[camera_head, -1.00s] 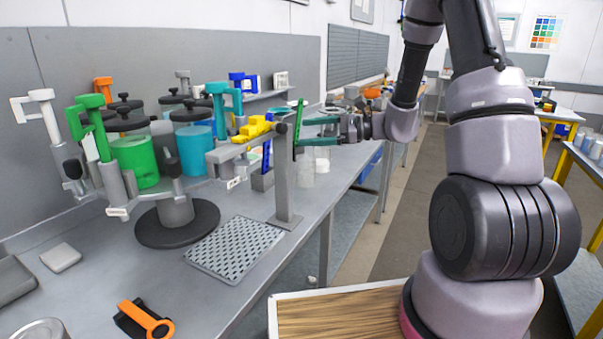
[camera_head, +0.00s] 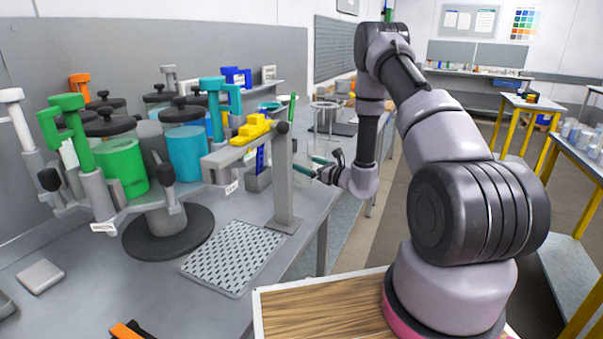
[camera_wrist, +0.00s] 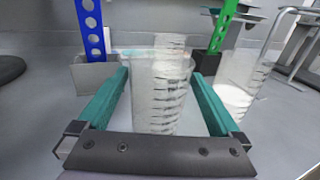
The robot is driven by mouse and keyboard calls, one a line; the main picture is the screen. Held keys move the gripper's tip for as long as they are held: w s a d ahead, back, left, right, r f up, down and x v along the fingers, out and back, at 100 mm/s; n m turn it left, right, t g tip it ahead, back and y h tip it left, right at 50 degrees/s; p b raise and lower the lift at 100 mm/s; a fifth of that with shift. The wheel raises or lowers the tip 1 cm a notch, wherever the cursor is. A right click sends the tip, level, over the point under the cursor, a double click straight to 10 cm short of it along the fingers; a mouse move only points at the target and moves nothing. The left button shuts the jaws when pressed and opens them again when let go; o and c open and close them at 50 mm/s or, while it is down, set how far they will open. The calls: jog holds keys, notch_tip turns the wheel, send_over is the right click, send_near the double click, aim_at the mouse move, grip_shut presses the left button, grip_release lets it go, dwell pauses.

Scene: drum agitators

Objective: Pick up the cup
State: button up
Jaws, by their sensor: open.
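A clear cup (camera_wrist: 162,95) with dark graduation marks stands upright in the wrist view. My gripper (camera_wrist: 160,73) is open, its two teal fingers on the left and right sides of this cup. The cup's lower front is close to the dark palm bar, and I cannot tell whether a finger touches it. A second clear graduated cup (camera_wrist: 240,85) with white contents stands just outside the right finger. In the head view my gripper (camera_head: 318,165) is low over the bench, right of the grey post (camera_head: 284,180); the cup is hard to make out there.
A blue perforated strip (camera_wrist: 92,28) in a grey block and a green perforated strip (camera_wrist: 222,28) stand behind the cup. The drum agitator with a green drum (camera_head: 120,165) and a yellow clamp (camera_head: 250,130) fills the left. A perforated mat (camera_head: 232,257) lies in front.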

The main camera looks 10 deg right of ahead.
jog(key=x, duration=0.5)
jog(key=shift+w+a+f, duration=0.1)
jog(key=shift+w, duration=0.05)
jog(key=c, duration=1)
